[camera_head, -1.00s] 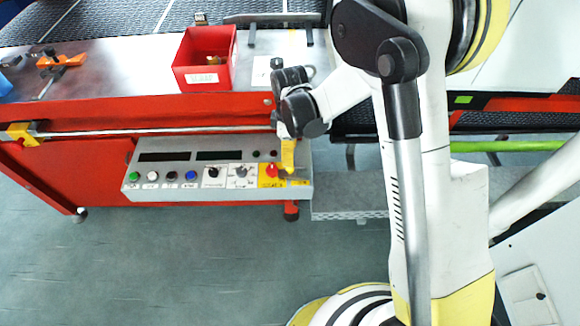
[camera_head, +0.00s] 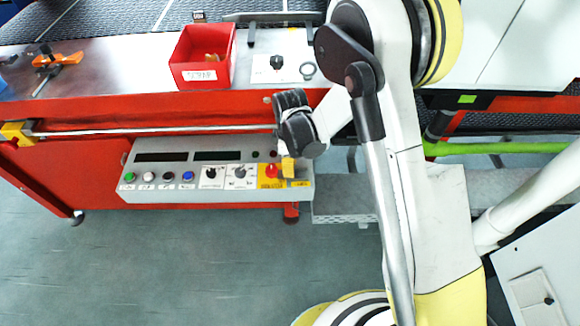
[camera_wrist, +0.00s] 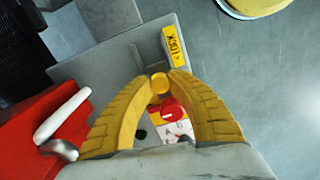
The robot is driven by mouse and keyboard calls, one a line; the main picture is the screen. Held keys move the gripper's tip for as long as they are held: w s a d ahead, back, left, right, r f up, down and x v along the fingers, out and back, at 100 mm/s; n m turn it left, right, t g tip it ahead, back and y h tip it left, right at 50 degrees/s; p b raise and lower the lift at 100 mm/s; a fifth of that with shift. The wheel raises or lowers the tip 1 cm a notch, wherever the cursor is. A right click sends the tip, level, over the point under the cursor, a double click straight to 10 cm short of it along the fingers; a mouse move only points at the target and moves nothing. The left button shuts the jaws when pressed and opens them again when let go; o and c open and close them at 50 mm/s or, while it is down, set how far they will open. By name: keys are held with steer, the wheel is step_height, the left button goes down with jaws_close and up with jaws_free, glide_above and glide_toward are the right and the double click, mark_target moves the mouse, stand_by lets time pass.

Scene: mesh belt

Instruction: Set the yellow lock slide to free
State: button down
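My gripper (camera_head: 287,168) is over the right end of the grey control panel (camera_head: 150,190), pointing down at it. In the wrist view its two yellow fingers (camera_wrist: 160,80) curve in from both sides. Just beyond is a grey slot area and the yellow LOCK label (camera_wrist: 176,46). In the head view my gripper hides the slide.
A red rotary knob (camera_head: 271,171) on a yellow plate is close to the left of my gripper. Further left are black knobs and several push buttons (camera_head: 188,176). A red bin (camera_head: 203,60) and a steel rail (camera_head: 150,133) are behind the panel. Floor in front is clear.

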steer(key=shift+d, duration=1.95)
steer(key=c, duration=1.2)
jaws_free()
steer(key=shift+d, duration=0.1)
step_height(320, 180, up, 12)
